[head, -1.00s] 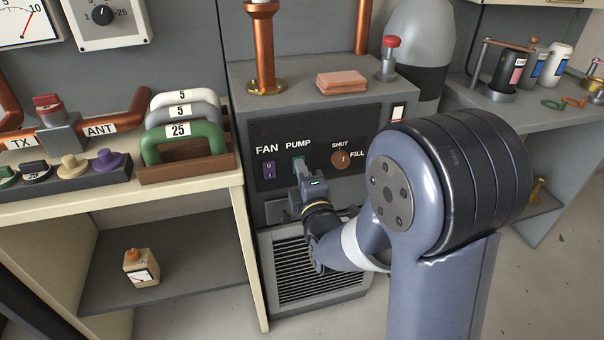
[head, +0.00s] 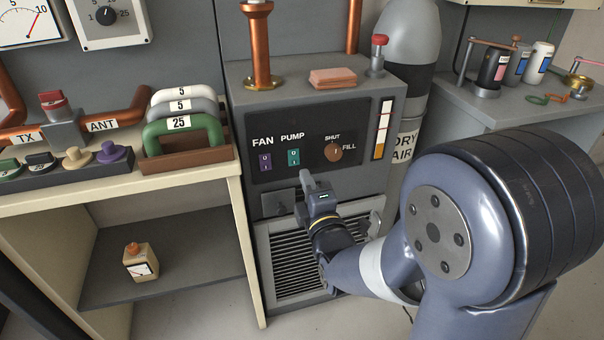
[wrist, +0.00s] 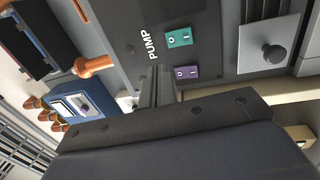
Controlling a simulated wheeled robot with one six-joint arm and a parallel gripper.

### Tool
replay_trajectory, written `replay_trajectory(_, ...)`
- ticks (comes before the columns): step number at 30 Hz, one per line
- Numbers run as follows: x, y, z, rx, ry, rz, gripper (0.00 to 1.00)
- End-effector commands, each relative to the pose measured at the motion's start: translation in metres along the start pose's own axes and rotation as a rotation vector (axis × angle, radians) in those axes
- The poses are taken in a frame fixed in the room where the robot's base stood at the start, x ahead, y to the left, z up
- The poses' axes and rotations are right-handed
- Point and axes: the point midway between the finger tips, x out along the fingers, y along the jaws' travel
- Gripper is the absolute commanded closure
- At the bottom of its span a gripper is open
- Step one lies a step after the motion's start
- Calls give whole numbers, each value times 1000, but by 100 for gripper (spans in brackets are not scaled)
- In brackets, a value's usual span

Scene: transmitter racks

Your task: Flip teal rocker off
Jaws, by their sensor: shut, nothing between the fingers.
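The teal rocker (head: 293,157) is on the dark front panel, under the label PUMP. It carries 0 and I marks; I cannot tell clearly which way it is tilted. In the wrist view the teal rocker (wrist: 179,37) shows uncovered, above the finger tips. My gripper (head: 306,182) is shut and empty, a little below and right of the rocker in the head view and apart from it. In the wrist view my gripper (wrist: 158,88) points toward the panel.
A purple rocker (head: 265,161) sits left of the teal one, under FAN. A grey plate with a small knob (head: 281,207) and a vent grille (head: 290,258) lie below the panel.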

Motion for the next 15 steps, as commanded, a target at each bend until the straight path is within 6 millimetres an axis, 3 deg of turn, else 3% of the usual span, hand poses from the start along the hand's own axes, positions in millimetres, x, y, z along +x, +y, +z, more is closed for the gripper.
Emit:
replay_trajectory(7,-38,10,0,0,1,0,100)
replay_trajectory(15,-51,12,0,0,0,0,100)
